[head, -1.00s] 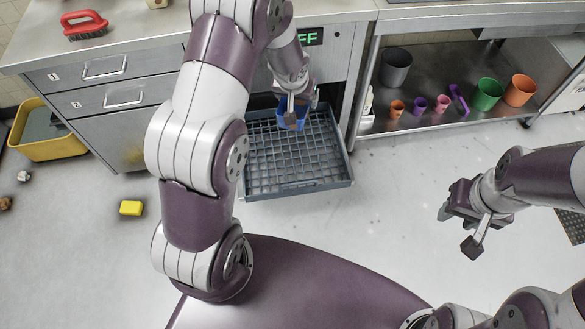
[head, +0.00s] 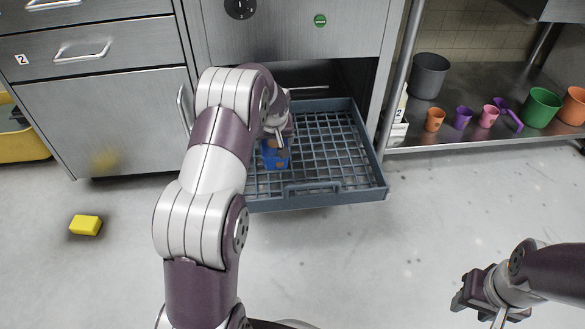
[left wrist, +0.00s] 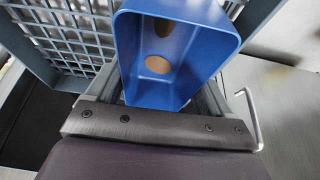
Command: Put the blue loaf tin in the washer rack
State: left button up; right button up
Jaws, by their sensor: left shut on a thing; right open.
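The blue loaf tin (head: 275,159) is over the left part of the washer rack (head: 335,196) in the head view. My left gripper (head: 277,136) is shut on it. In the left wrist view the tin (left wrist: 200,50) sits between the fingers, its open side toward the camera, with brown spots inside. The rack's grid (left wrist: 65,35) shows beyond it at upper left. I cannot tell whether the tin touches the rack floor. The rack is a grey-blue gridded tray, pulled out of the washer. My right gripper (head: 478,305) is open and empty at lower right, apart from everything.
The steel washer front (head: 290,35) stands behind the rack, drawers (head: 95,45) to its left. A low shelf (head: 470,136) at right holds a grey pot (head: 429,76) and several coloured cups. A yellow sponge (head: 86,225) lies on the floor at left. The floor before the rack is clear.

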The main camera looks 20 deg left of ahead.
pick_arm(q)
notch_tip(320, 180, down, 9)
jog(key=b, duration=0.5)
jog(key=shift+r, duration=0.1)
jog(key=shift+c, duration=0.4)
jog(key=o, duration=1.1)
jog(key=p+v, duration=0.6)
jog(key=v, duration=0.5)
jog(key=shift+r, duration=0.2)
jog(key=shift+s+d+r, duration=0.15)
jog(key=shift+r, duration=0.15)
jog(key=s+d+r+m+g, duration=0.1)
jog(key=s+d, duration=0.3)
jog(key=s, duration=0.4)
jog(key=s+d+r+m+h, duration=0.1)
jog(key=s+d+m, duration=0.2)
jog(key=s+d, duration=0.2)
jog(key=s+d+r+m+g+h, duration=0.1)
jog(key=s+d, duration=0.4)
jog(key=s, duration=0.6)
jog(key=shift+d+r+m+g, duration=0.25)
jog(key=shift+r+m, duration=0.2)
jog(key=shift+m, duration=0.35)
